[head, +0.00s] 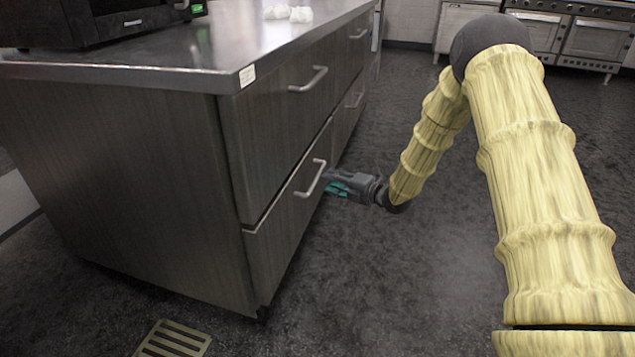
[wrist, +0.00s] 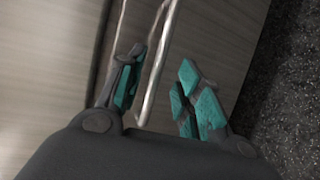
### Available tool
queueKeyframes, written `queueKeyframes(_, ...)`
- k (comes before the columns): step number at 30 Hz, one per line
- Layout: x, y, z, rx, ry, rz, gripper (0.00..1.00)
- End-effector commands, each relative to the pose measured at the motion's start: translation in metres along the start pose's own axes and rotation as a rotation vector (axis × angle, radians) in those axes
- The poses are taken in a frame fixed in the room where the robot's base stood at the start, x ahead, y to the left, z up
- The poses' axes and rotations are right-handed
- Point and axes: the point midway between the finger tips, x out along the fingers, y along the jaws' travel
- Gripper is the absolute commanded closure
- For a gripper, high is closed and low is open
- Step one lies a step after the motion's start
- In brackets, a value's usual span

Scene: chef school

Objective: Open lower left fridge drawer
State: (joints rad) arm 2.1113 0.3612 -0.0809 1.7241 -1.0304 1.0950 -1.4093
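The lower left drawer (head: 285,228) is a dark wood-grain front at the near end of the steel-topped counter unit. It looks closed or nearly so, with a dark gap along its top edge. Its silver bar handle (head: 311,180) also shows in the wrist view (wrist: 158,75). My gripper (head: 335,186) is at the handle, low beside the drawer front. In the wrist view my gripper (wrist: 160,92) is open, with its teal-padded fingers on either side of the handle bar. I cannot tell whether either finger touches it.
An upper drawer with its own handle (head: 309,80) is above, and more drawers are farther along the unit. A black appliance (head: 110,22) and small white items (head: 288,13) stand on the countertop (head: 190,65). Ovens (head: 595,40) stand at the back.

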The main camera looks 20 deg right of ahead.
Motion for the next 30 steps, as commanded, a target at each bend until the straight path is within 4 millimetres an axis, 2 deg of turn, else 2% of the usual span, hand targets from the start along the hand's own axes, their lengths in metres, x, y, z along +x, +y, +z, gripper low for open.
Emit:
queueKeyframes(6,0.037,-0.004,-0.001,0.0,0.0,0.001,0.65)
queueKeyframes(12,0.06,-0.003,0.0,0.001,0.0,0.0,0.65)
queueKeyframes(18,0.069,-0.001,0.0,0.001,0.0,0.0,0.65)
queueKeyframes(26,0.07,-0.001,0.0,0.002,-0.001,0.0,0.65)
queueKeyframes(30,0.07,-0.001,0.0,0.002,-0.001,-0.001,0.86)
